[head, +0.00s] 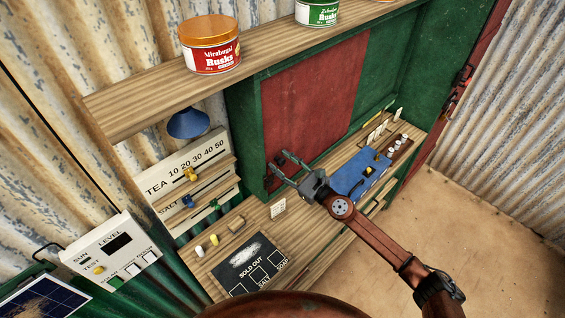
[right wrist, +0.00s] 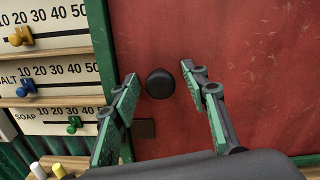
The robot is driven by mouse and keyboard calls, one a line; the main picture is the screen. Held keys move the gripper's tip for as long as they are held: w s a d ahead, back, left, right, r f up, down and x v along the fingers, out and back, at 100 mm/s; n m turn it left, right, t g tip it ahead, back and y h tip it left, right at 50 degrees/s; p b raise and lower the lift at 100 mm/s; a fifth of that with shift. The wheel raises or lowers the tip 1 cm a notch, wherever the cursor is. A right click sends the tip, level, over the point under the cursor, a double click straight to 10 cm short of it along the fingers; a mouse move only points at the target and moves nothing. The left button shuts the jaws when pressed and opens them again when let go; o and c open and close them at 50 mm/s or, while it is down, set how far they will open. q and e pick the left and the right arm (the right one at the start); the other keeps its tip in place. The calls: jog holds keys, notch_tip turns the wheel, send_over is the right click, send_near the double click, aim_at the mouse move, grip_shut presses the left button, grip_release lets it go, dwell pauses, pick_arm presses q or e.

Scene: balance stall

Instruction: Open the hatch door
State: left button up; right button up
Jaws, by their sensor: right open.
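The hatch door is a red panel (head: 312,95) set in a dark green frame, and it looks shut. It fills much of the right wrist view (right wrist: 250,60). A round black knob (right wrist: 160,84) sits on its left part. My right gripper (head: 279,163) is in front of the door's lower left part. In the right wrist view its open fingers (right wrist: 160,75) lie on either side of the knob in the picture. I cannot tell if they touch it. The knob is hard to make out in the head view. My left gripper is not in view.
A wooden shelf (head: 140,105) with rusk tins (head: 210,45) runs above. The counter below carries a blue box (head: 355,172), a small white card (head: 278,208) and a slate (head: 245,262). Left are a slider board (head: 185,172) and a control panel (head: 118,258).

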jog(key=shift+c, duration=0.3)
grip_shut()
dwell(0.4)
